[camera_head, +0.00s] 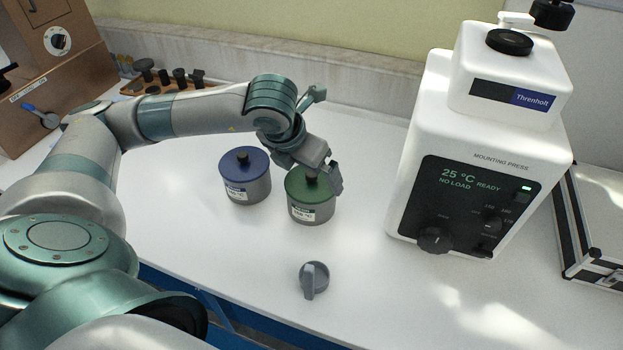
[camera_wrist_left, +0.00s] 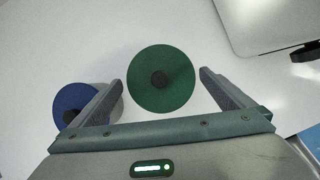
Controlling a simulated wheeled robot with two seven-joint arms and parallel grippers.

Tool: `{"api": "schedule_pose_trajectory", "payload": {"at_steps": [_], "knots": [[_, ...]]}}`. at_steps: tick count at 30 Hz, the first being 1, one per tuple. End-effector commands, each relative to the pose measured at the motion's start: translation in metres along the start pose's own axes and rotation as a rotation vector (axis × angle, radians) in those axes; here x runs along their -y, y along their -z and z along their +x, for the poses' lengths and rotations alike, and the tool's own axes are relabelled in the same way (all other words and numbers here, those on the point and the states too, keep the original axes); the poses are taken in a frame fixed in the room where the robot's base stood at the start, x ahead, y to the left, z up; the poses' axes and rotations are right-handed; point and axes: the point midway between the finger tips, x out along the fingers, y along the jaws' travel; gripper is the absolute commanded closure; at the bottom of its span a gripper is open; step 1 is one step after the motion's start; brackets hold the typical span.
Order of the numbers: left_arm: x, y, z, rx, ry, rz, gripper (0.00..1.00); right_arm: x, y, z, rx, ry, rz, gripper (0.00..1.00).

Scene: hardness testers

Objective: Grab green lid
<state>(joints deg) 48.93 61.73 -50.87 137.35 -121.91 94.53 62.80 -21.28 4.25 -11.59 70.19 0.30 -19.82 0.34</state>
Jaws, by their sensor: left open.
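The green lid (camera_head: 302,188) sits on a grey labelled canister (camera_head: 312,212) on the white table. Its dark knob shows in the middle of the lid in the left wrist view (camera_wrist_left: 170,92). My left gripper (camera_head: 322,180) is open over the lid, with its fingers reaching down around the knob area in the head view. In the left wrist view the open fingers (camera_wrist_left: 160,80) stand on either side of the lid, apart from it, with nothing between them gripped. My right gripper is not in view.
A blue-lidded canister (camera_head: 246,180) stands close to the left of the green one. A white mounting press (camera_head: 480,150) stands to the right. A grey knob-like part (camera_head: 313,280) lies in front. A rack of dark parts (camera_head: 165,82) is at the back left. A case (camera_head: 597,225) is at far right.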

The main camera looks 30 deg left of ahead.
Motion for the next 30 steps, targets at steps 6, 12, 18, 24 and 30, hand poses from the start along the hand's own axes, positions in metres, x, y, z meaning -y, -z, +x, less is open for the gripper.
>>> {"api": "schedule_pose_trajectory", "payload": {"at_steps": [6, 12, 18, 24, 30], "knots": [[0.0, 0.0, 0.018, -0.001, 0.0, -0.001, 0.0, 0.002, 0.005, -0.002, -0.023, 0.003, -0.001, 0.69], [0.0, 0.0, 0.019, 0.0, 0.0, 0.0, 0.0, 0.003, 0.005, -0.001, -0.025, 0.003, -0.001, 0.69], [0.0, 0.0, 0.018, 0.0, 0.0, 0.0, 0.0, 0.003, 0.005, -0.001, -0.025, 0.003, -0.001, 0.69], [0.0, 0.0, 0.018, 0.0, 0.0, 0.0, 0.28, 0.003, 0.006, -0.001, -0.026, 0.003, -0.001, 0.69], [0.0, 0.0, 0.018, 0.001, 0.0, 0.0, 0.28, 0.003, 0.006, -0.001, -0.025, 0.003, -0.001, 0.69]]}}
